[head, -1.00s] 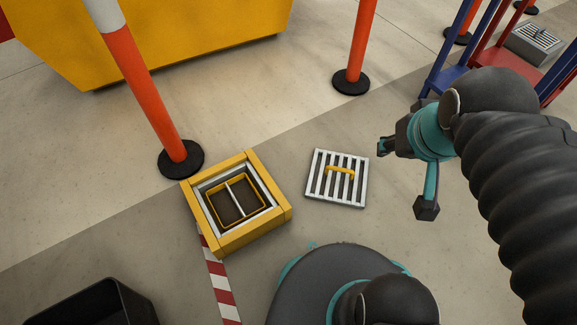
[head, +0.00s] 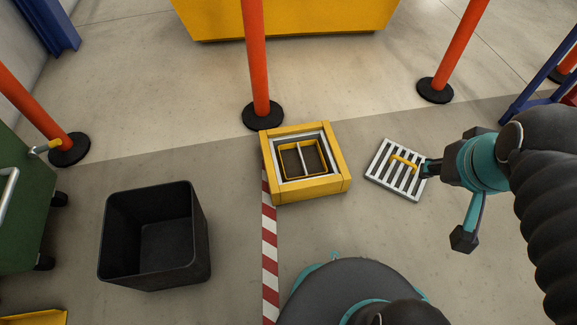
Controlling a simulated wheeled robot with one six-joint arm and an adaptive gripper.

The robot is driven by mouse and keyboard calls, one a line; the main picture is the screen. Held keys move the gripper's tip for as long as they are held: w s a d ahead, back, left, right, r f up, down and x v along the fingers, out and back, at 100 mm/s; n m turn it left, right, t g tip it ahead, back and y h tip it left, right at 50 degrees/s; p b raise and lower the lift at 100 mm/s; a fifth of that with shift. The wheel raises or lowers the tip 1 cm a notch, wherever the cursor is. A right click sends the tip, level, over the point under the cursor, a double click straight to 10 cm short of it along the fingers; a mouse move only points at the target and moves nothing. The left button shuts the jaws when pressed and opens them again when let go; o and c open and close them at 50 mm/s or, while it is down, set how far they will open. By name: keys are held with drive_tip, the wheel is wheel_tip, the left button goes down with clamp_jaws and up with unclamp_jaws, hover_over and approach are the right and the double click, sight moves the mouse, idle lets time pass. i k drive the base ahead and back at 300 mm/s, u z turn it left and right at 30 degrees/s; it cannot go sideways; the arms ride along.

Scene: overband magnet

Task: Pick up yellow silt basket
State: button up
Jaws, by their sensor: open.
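The yellow silt basket (head: 284,160) sits inside a square drain opening in the middle of the head view. Only its thin yellow rim, a pale bar across it and its dark inside show. A thick yellow frame (head: 339,186) surrounds the opening. My gripper (head: 431,168) is to the right of the basket, in front of the right edge of a loose grate as seen here. It appears empty, and it is open. How high it is above the grate I cannot tell.
The grey grate (head: 380,161) with a yellow handle lies on the floor right of the frame. A black open bin (head: 187,259) stands at the left, a green cart (head: 22,215) beyond it. Orange posts (head: 255,60) stand behind. Red-white tape (head: 269,250) runs toward me.

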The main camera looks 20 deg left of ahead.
sight(302, 160)
drive_tip(key=u, duration=0.05)
drive_tip(key=i, duration=0.35)
drive_tip(key=u, duration=0.85)
